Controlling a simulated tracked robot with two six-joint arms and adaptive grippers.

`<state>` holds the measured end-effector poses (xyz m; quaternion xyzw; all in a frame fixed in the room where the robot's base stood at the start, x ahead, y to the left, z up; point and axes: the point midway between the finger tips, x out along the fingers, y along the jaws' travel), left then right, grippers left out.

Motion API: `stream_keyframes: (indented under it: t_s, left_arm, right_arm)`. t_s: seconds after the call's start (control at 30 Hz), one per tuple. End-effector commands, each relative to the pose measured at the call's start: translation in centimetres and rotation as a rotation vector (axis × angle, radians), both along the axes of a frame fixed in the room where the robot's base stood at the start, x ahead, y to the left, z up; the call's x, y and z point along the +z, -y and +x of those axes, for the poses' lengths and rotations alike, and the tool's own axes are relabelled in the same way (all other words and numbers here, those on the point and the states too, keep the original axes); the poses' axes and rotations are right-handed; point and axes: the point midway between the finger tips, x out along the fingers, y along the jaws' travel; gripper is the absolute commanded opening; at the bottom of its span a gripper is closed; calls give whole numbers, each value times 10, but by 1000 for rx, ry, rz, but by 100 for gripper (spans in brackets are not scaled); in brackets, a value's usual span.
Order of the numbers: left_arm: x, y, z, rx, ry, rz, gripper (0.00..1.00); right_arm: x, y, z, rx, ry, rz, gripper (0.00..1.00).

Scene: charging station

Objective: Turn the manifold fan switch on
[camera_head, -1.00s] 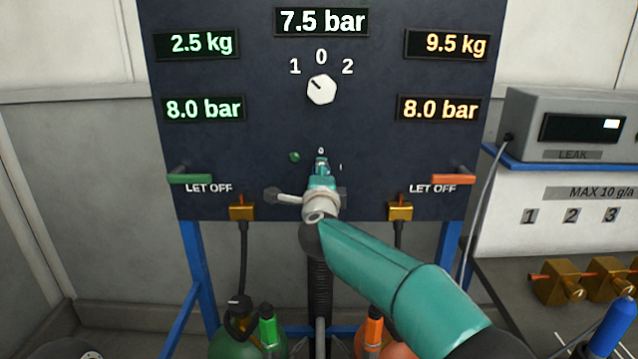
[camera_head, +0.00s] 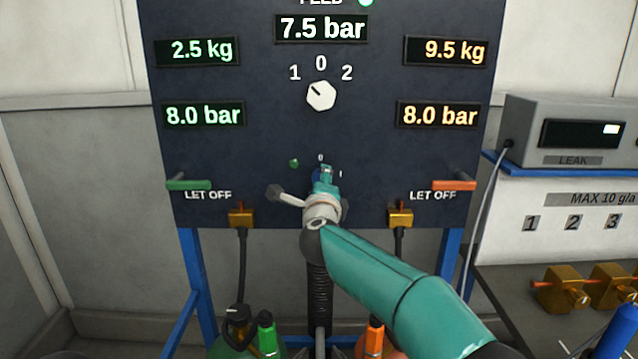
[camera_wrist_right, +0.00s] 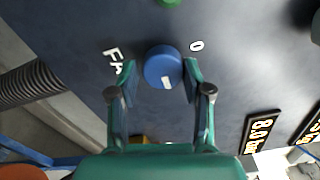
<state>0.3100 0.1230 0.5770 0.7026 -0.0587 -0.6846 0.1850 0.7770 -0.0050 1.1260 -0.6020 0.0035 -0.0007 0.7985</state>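The manifold fan switch is a round blue knob (camera_wrist_right: 163,67) with a white mark near its lower edge in the right wrist view. A "0" is printed to its upper right there, and partly hidden lettering to its left. My right gripper (camera_wrist_right: 160,63) is open, with one finger on each side of the knob. A gap shows at the left finger; the right fingertip is very close, and I cannot tell if it touches. In the head view my right gripper (camera_head: 327,173) covers most of the knob, on the lower middle of the dark panel (camera_head: 265,130). My left gripper is not in view.
A white selector knob (camera_head: 321,95) sits above on the panel. A green lever (camera_head: 188,185) and an orange lever (camera_head: 454,185) stick out at its sides. Brass fittings with hoses hang below. A leak meter (camera_head: 570,125) stands on a shelf to the right.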

Motion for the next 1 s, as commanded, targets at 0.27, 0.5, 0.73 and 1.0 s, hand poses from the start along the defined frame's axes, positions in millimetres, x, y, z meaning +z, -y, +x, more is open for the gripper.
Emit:
stream_keyframes:
  t_s: [0.27, 0.5, 0.73, 1.0]
  left_arm:
    - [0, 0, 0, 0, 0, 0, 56]
    - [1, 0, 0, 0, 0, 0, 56]
    - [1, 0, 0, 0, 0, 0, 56]
    - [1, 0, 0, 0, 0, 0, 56]
  right_arm:
    - [0, -1, 0, 3, 1, -2, 67]
    - [2, -2, -3, 4, 3, -3, 67]
    - [2, -3, -22, 5, 1, -4, 67]
    - [2, -3, -66, 6, 3, -4, 67]
